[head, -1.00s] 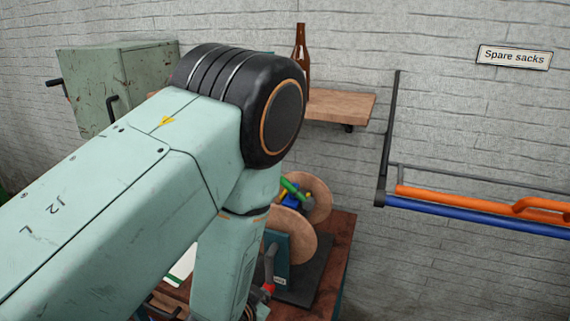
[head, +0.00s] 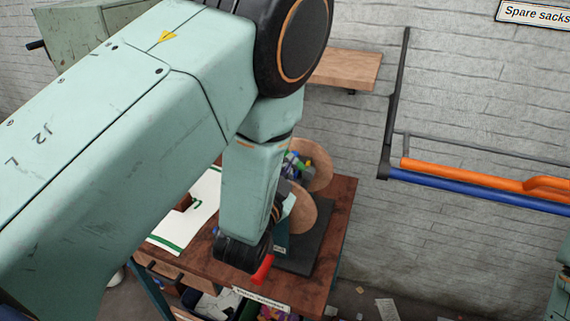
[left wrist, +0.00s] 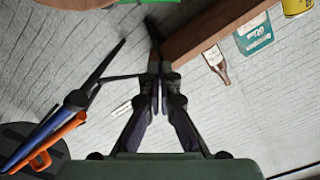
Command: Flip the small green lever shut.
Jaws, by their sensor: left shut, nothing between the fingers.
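The green lever (head: 292,157) shows only as a small green patch on the bench machine, between its two round brown discs (head: 297,213). My left arm and dark parts beside it partly cover it, and I cannot tell the lever's angle. A bright green piece (left wrist: 140,1) beside a brown round edge shows at the top of the left wrist view, cut off by the frame. My left gripper (left wrist: 157,82) is shut and empty, its fingers together in the left wrist view. In the head view its fingers are mostly hidden. My right gripper is not seen.
The machine stands on a brown bench (head: 335,215) with a red-ended handle (head: 263,268) at its front. A white-green sack (head: 190,215) lies left. A wooden shelf (head: 345,69) and an orange-blue rail (head: 470,178) are on the wall. A bottle (left wrist: 215,62) shows in the wrist view.

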